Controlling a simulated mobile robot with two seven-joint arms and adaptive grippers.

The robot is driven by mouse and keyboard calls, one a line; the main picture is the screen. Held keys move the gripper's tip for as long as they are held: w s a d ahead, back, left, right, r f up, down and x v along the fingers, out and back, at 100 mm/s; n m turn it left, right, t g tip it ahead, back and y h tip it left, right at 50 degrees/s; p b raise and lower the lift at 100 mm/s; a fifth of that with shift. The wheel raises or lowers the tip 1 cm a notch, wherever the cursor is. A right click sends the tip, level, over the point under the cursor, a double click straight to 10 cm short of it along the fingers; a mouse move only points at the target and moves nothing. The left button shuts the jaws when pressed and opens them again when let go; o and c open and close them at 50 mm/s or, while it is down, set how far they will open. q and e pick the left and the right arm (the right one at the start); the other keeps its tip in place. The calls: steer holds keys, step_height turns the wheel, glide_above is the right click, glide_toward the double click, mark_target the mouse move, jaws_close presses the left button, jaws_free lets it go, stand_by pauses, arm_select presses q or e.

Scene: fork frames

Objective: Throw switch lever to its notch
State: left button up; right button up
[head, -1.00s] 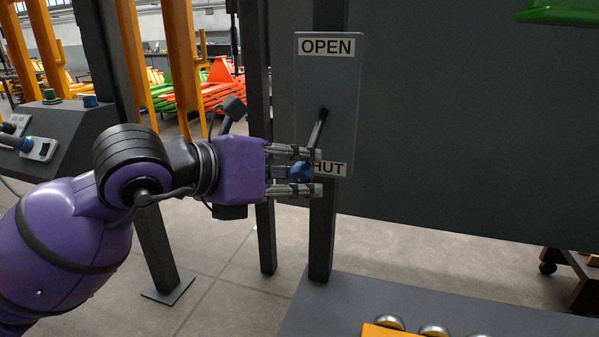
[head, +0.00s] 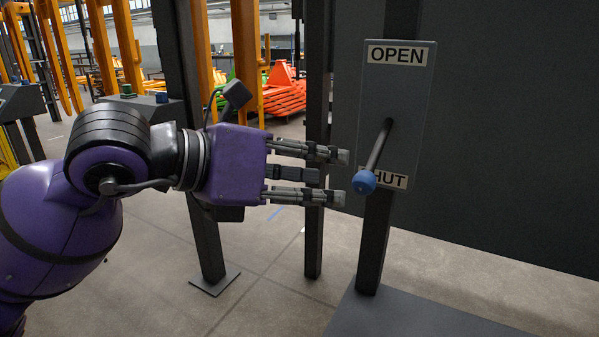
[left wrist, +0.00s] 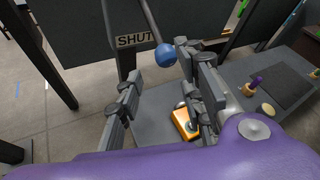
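The switch lever (head: 379,146) is a dark rod with a blue ball knob (head: 364,182). It slants down from the middle of a grey plate (head: 420,120), marked OPEN at the top and SHUT at the bottom. The knob sits beside the SHUT label. My left gripper (head: 341,176) is open and empty, just left of the knob, with its fingers pointing at the plate. In the left wrist view the knob (left wrist: 165,54) shows beyond the spread fingers, near the right-hand one. My right gripper is not in view.
The plate is fixed to a dark post (head: 375,240) in front of a large dark panel (head: 510,150). A grey tabletop (head: 400,318) lies below. In the left wrist view an orange object (left wrist: 184,123) rests on that surface. Another dark post (head: 314,230) stands behind my fingers.

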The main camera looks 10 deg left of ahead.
arm_select(q)
steer(key=shift+v, duration=1.5)
